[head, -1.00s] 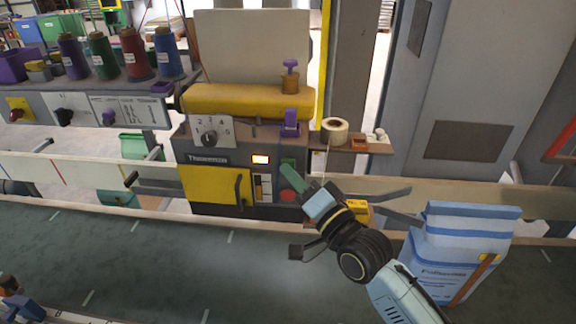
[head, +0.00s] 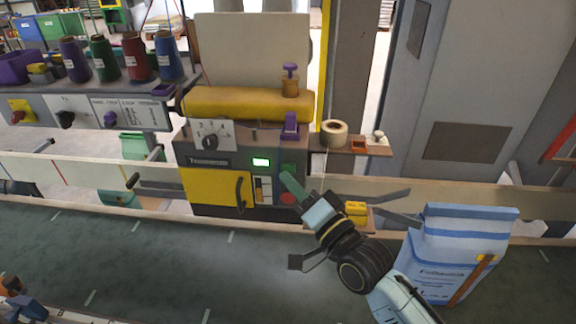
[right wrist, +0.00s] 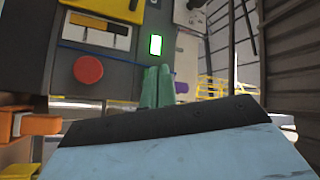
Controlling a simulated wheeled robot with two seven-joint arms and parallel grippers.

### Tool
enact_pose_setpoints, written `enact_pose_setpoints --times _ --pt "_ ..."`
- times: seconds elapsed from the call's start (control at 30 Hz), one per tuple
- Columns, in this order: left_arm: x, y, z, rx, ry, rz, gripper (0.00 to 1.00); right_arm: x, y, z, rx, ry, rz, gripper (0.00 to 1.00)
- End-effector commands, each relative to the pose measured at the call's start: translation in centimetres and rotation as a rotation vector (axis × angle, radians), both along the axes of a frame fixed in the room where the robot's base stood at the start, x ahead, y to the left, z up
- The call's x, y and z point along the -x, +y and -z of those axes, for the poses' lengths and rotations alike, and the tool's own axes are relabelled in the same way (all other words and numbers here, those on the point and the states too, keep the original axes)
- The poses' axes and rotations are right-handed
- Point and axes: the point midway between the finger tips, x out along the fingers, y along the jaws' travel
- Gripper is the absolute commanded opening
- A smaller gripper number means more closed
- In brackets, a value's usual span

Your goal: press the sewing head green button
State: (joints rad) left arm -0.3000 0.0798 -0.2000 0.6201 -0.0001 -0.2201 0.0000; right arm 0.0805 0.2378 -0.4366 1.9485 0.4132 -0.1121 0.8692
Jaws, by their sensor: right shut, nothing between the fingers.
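The sewing head (head: 235,145) is a grey and yellow machine in the middle of the head view. Its green button (head: 288,167) is on the right of the front panel, above a red button (head: 288,198). The small display (head: 261,162) left of it is lit green, and also shows in the right wrist view (right wrist: 156,45). My right gripper (head: 290,184) is shut and empty, its green fingertips just below and in front of the green button. In the right wrist view the fingers (right wrist: 157,88) hide the button, so contact is unclear. My left gripper is not visible.
A blue-striped sack (head: 450,250) stands right of my right arm. A side shelf (head: 375,150) holds a tape roll (head: 335,132). Thread spools (head: 132,58) stand at the upper left.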

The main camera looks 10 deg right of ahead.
Motion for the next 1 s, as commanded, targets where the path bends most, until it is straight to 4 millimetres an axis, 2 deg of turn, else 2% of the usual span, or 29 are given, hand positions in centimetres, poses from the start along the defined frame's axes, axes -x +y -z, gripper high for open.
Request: enact_pose_setpoints --times 0.27,0.7,1.0 --pt "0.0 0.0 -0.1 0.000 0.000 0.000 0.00 0.2 0.1 0.0 0.000 0.001 -0.001 0.00" --pt "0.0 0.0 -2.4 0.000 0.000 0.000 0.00 4.2 1.0 -0.1 -0.002 0.002 -0.002 0.00" --pt "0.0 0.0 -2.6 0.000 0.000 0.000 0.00 4.9 1.2 0.0 0.000 0.000 -0.001 0.00"
